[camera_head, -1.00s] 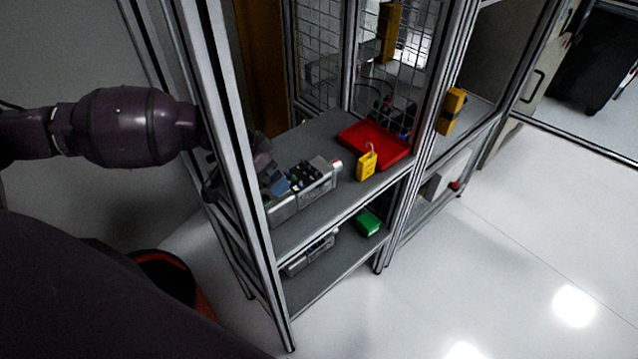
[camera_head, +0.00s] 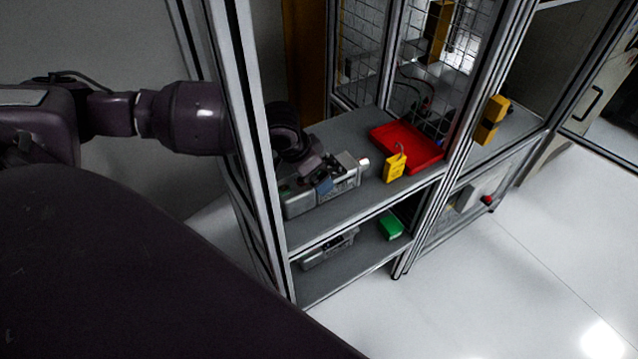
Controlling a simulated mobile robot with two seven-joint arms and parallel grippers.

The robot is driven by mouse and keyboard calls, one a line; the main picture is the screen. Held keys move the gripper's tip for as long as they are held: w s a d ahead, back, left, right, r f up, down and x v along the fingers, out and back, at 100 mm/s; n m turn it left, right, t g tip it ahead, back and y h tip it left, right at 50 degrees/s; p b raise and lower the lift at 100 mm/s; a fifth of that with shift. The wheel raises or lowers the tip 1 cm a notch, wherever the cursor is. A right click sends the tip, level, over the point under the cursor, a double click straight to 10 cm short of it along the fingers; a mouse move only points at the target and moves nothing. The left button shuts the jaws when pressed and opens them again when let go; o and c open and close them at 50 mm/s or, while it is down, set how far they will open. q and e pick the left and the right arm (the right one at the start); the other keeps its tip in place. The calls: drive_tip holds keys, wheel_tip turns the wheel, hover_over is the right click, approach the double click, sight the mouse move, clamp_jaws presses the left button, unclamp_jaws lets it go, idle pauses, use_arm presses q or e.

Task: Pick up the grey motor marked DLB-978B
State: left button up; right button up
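A similar grey motor (camera_head: 328,249) lies on the lower shelf. I cannot read a marking on either. My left arm comes in from the left and passes behind the front post. My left gripper (camera_head: 314,176) is over the left part of the upper motor. Its fingers are too dark and small to tell whether they are open or touch the motor. My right gripper is out of view.
The shelf's metal post (camera_head: 250,130) stands in front of my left arm. On the upper shelf (camera_head: 352,127) are a yellow padlock (camera_head: 394,168) and a red tray (camera_head: 412,145). A green box (camera_head: 390,226) is on the lower shelf. The floor at right is clear.

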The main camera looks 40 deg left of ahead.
use_arm(q)
drive_tip(key=b+x, duration=0.1)
drive_tip(key=x, duration=0.3)
drive_tip(key=shift+w+f, duration=0.15)
drive_tip(key=shift+w, duration=0.05)
drive_tip(key=c, duration=1.8)
drive_tip(key=shift+c, duration=0.2)
